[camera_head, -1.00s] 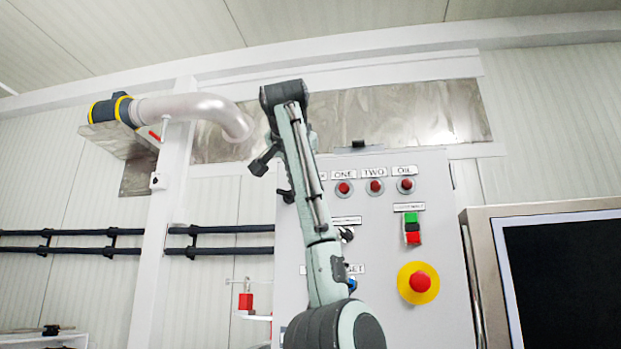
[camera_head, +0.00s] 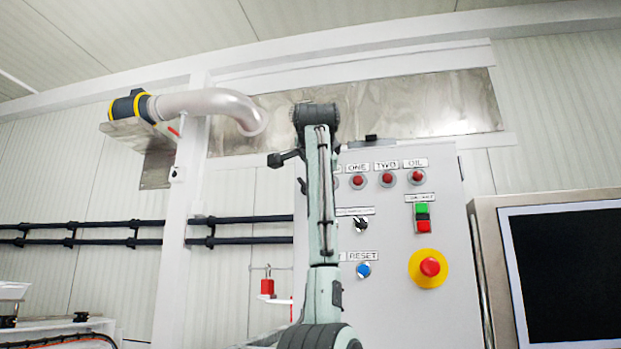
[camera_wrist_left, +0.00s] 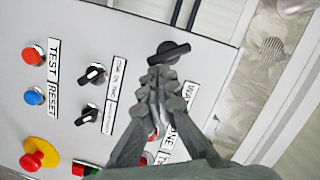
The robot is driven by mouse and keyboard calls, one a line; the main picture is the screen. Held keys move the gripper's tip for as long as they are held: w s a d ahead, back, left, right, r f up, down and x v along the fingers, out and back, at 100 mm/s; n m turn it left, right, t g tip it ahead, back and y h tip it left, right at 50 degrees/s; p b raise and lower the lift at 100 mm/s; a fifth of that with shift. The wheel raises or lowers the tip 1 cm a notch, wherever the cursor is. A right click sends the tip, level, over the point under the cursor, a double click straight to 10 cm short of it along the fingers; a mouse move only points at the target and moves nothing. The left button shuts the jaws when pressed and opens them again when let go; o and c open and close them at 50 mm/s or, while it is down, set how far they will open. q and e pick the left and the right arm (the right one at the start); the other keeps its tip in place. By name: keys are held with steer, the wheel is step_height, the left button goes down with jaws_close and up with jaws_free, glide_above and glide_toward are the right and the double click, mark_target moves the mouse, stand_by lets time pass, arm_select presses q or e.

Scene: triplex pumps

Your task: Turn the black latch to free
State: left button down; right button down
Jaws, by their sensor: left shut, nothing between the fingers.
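The black latch (camera_wrist_left: 170,50) sits on the edge of the grey control cabinet, in the upper middle of the left wrist view. Its handle lies nearly level in that view, slightly tilted. My left gripper (camera_wrist_left: 162,73) is shut and empty, with its fingertips right beside the latch; I cannot tell whether they touch it. In the head view a small part of the black latch (camera_head: 303,186) shows at the cabinet's left edge. My left arm stands in front of the cabinet there and hides the gripper fingers. My right gripper is in neither view.
The cabinet (camera_head: 395,300) carries red lamps, black selector switches (camera_wrist_left: 93,74), a blue reset button (camera_head: 364,270) and a red emergency stop (camera_head: 430,267) on yellow. A monitor (camera_head: 565,270) stands at the right. Black rails (camera_head: 110,232) run along the left wall.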

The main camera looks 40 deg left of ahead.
arm_select(q)
steer(key=m, duration=0.1)
steer(key=f+m, duration=0.1)
steer(key=m+y+b, duration=0.1)
steer(key=m, duration=0.1)
steer(key=shift+s+a+f, duration=0.1)
steer(key=shift+a+f, duration=0.05)
steer(key=shift+f, duration=0.15)
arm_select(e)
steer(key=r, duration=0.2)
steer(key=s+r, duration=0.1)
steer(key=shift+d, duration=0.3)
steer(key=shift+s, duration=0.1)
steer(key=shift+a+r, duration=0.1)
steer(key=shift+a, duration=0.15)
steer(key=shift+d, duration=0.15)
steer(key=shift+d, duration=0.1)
